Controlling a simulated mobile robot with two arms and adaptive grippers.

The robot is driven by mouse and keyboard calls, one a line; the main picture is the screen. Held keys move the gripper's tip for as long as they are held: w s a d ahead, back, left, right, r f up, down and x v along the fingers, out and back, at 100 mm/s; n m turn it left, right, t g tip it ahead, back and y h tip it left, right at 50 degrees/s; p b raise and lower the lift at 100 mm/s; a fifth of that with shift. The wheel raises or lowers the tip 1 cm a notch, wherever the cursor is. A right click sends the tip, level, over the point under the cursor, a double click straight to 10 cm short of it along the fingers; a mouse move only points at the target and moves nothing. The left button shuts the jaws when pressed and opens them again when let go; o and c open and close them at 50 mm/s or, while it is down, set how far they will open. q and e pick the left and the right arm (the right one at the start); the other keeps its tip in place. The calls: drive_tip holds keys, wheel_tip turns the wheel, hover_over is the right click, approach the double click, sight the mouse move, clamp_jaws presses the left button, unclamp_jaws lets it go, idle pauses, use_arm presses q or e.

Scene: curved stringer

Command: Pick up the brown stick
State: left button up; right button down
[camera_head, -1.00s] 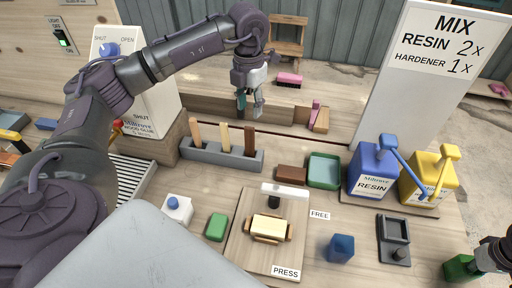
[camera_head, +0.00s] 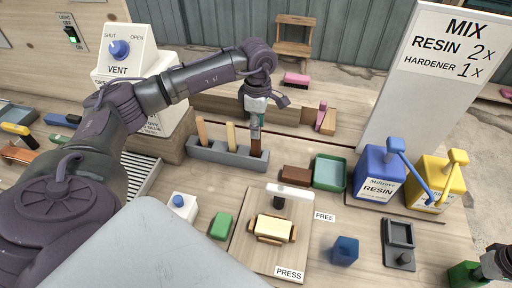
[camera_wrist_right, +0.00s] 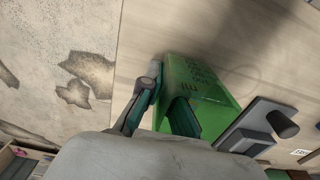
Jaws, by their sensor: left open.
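The brown stick (camera_head: 255,145) is the dark one, upright in the right slot of the grey holder (camera_head: 205,153). My left gripper (camera_head: 256,118) points down at its top; its open fingers overlap the stick in the camera_head view. I cannot tell whether they touch it. My right gripper (camera_wrist_right: 162,105) is at a green box (camera_wrist_right: 205,80), with its fingers at the box's near left corner. It also shows in the camera_head view (camera_head: 484,270) at the lower right. Its grip on the box is unclear.
An orange-tan stick (camera_head: 201,131) and a pale stick (camera_head: 231,136) stand in the same holder, left of the brown one. A brown block (camera_head: 296,175) and a green tray (camera_head: 329,172) are to the right. A wooden press (camera_head: 272,229) stands in front.

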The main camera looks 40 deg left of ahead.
sight(255, 141)
use_arm(q)
drive_tip(key=shift+s+a+f, duration=0.1)
drive_tip(key=shift+s+f, duration=0.1)
drive_tip(key=shift+f, duration=1.35)
drive_tip(key=shift+s+f, duration=0.15)
drive_tip(key=shift+f, duration=1.35)
clamp_jaws()
